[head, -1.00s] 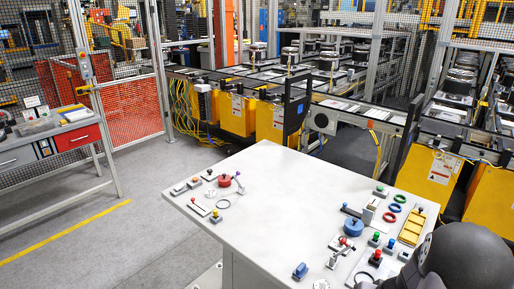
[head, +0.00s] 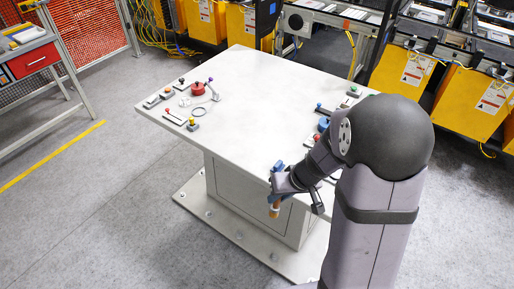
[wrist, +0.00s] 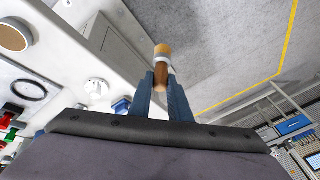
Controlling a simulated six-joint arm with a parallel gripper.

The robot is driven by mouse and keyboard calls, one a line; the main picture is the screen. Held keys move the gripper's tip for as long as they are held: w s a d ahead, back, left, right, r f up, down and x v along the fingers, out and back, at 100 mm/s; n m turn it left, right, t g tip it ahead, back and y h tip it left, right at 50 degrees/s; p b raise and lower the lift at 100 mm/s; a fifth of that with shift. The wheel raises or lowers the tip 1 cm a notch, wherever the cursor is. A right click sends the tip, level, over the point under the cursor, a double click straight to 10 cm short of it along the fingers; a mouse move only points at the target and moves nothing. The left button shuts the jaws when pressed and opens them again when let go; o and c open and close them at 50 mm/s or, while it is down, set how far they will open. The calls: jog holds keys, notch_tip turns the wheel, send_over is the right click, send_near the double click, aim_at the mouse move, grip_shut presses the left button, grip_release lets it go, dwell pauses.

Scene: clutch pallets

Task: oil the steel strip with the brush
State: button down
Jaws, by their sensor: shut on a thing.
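My gripper (head: 277,192) is low beside the table's near edge in the head view. In the wrist view its two blue-grey fingers (wrist: 162,80) are shut on the brush (wrist: 162,49), a short cylinder with a tan end, white band and brown part. In the head view the brush (head: 274,210) shows as an orange-brown piece below the gripper, clear of the tabletop. My arm hides the table's right part.
The white table (head: 235,120) carries a red round part (head: 198,89) and small knobs at its far left; its middle is clear. A black ring (wrist: 29,90), brown disc (wrist: 14,35) and white disc (wrist: 97,86) lie near the bar. Yellow machines (head: 405,80) stand behind.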

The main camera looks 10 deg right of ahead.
jog(key=w+d+r+t+h+b, duration=0.1)
jog(key=w+d+b, duration=0.35)
jog(key=d, duration=0.75)
jog(key=w+d+r+t+h+b, duration=0.1)
jog(key=w+d+b, duration=0.4)
jog(key=d, duration=0.6)
jog(key=s+d+r+t+b, duration=0.1)
jog(key=d, duration=0.8)
jog(key=shift+d+r+n+b, duration=0.15)
jog(key=shift+n+b, duration=0.15)
jog(key=shift+n, duration=0.1)
jog(key=shift+s, duration=0.1)
jog(key=shift+f+b, duration=1.55)
jog(key=shift+f, duration=1.45)
jog(key=shift+f+b, duration=1)
jog(key=shift+b, duration=0.05)
